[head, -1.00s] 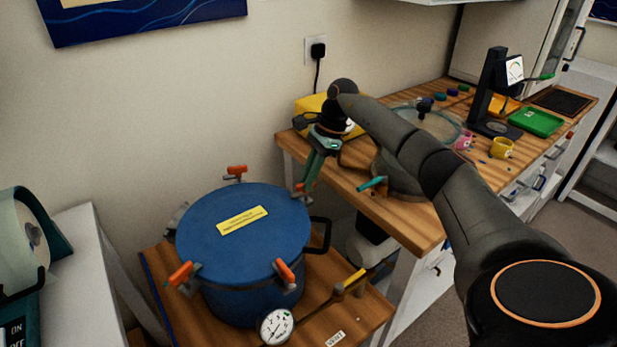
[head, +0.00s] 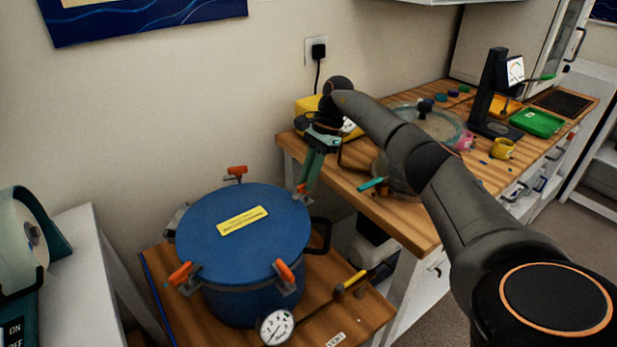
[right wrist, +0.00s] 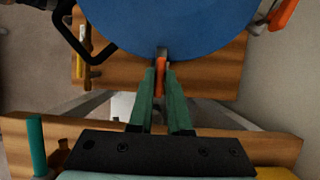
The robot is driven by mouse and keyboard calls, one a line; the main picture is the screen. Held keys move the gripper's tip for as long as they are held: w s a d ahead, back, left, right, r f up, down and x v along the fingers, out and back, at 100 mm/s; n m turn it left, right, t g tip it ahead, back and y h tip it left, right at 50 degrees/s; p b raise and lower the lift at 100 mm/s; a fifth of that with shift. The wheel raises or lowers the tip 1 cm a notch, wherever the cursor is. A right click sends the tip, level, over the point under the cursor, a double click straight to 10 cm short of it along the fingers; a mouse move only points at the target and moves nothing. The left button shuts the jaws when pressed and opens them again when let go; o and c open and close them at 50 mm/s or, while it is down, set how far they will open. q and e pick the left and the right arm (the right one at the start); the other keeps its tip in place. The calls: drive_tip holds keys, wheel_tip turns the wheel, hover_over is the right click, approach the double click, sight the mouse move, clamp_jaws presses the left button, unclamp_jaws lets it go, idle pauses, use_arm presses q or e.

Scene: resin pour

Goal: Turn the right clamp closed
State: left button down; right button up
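The blue pot (head: 243,225) has a flat blue lid and orange-handled clamps around its rim. The right clamp (head: 301,189) is at the lid's right edge, and its orange handle (right wrist: 161,78) shows upright between the fingers in the right wrist view. My right gripper (head: 304,184) reaches down to it from above with green fingers. In the right wrist view the fingertips (right wrist: 161,72) lie close on both sides of the handle and appear shut on it. The fingers partly hide the clamp in the head view. My left gripper is not in view.
Other clamps sit at the back (head: 236,172), front left (head: 180,274) and front right (head: 284,270). A pressure gauge (head: 276,326) and yellow-handled valve (head: 354,280) are in front. The wooden bench (head: 420,225) stands close on the right, with a yellow case (head: 306,104) behind my gripper.

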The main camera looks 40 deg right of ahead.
drive_tip(key=o, duration=0.4)
drive_tip(key=p+v, duration=0.1)
drive_tip(key=v, duration=1.1)
drive_tip(key=shift+r, duration=0.35)
